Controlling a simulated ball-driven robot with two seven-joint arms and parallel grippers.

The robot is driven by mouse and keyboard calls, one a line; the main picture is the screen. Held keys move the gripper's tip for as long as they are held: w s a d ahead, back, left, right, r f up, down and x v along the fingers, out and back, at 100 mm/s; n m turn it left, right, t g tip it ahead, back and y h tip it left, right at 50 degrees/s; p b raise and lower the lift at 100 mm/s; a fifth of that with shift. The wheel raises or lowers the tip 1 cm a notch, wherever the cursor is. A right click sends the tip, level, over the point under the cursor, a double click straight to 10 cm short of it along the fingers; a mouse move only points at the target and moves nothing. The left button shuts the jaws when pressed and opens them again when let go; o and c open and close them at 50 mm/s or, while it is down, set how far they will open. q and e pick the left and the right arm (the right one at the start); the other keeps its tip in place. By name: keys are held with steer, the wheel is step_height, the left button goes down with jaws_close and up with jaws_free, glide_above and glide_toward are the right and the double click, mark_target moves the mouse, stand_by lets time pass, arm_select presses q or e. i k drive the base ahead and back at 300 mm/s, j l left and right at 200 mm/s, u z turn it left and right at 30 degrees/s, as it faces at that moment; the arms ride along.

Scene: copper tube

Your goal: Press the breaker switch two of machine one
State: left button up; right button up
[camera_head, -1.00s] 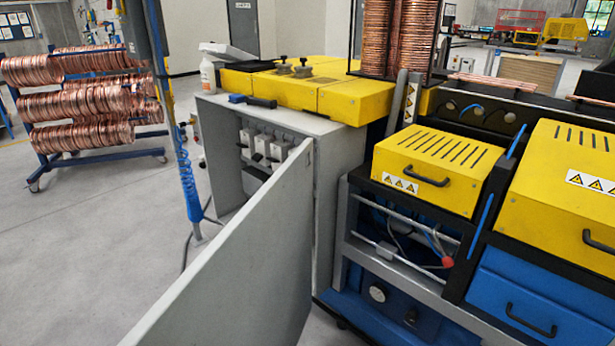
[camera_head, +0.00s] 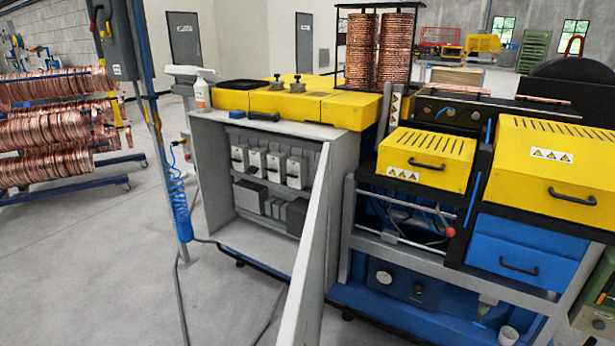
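The machine's grey electrical cabinet (camera_head: 210,170) stands open at the centre left, under a yellow top. Inside it a row of several white breaker switches (camera_head: 276,165) with dark levers is mounted on the back wall. Darker grey blocks (camera_head: 272,205) sit below them. The open cabinet door (camera_head: 312,240) shows almost edge-on and hides the right end of the cabinet's inside. I cannot tell which breaker is number two, and lever positions are too small to read. Neither of my grippers is in view.
A grey post with a coiled blue hose (camera_head: 178,205) stands just left of the cabinet, with cables on the floor. A copper coil rack (camera_head: 60,125) is at far left. Yellow and blue machine housings (camera_head: 425,155) fill the right.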

mark_target(252, 170)
steer(key=i+j+z, duration=0.15)
steer(key=j+z, duration=0.15)
steer(key=j, duration=0.5)
steer(key=j+z, duration=0.25)
steer(key=j, duration=0.55)
steer(key=i+j+z, duration=0.1)
steer(key=i+j, duration=0.35)
steer(key=j, duration=0.3)
steer(key=i+j+z, duration=0.35)
steer(key=i, duration=0.25)
steer(key=i+j+z, duration=0.3)
steer(key=i+j, duration=0.2)
steer(key=j, duration=0.2)
steer(key=i+j+z, duration=0.35)
steer(key=i+j, duration=0.15)
steer(key=j, duration=0.25)
